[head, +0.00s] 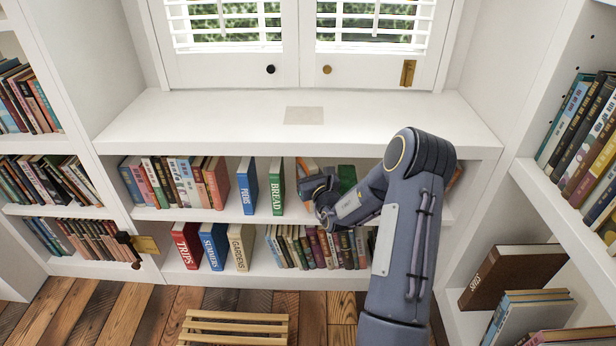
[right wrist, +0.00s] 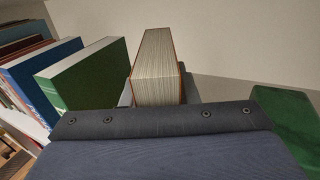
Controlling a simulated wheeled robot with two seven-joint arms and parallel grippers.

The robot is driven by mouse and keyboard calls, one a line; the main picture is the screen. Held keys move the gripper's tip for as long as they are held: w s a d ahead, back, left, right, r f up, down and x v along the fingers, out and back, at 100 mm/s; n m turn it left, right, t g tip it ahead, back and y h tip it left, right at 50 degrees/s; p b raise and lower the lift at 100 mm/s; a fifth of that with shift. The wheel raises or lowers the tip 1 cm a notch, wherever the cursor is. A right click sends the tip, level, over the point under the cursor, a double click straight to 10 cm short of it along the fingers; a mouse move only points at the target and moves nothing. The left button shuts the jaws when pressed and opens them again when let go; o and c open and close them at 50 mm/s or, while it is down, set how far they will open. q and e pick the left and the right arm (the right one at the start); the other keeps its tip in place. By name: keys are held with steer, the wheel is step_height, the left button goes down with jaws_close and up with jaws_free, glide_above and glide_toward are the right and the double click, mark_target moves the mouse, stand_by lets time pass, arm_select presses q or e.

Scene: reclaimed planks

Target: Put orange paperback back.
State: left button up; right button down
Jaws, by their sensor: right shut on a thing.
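The orange paperback (head: 307,164) stands in the upper middle shelf, mostly hidden behind my right gripper (head: 314,186). In the right wrist view the orange paperback (right wrist: 156,72) shows its pale page edges and thin orange cover edges, rising beyond the gripper body. My right gripper is shut on it; the fingertips are largely hidden. The green BREAD book (head: 277,186) stands just left of it, with a gap between. My left gripper is not in view.
The blue POEMS book (head: 247,186) stands left of BREAD. Another green book (head: 347,177) is right of the gripper, partly behind my arm. The shelf board (head: 490,140) above limits height. A wooden slatted stool (head: 235,327) stands on the floor.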

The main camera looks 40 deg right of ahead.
steer(key=shift+f, duration=0.55)
steer(key=c, duration=1.1)
jaws_free()
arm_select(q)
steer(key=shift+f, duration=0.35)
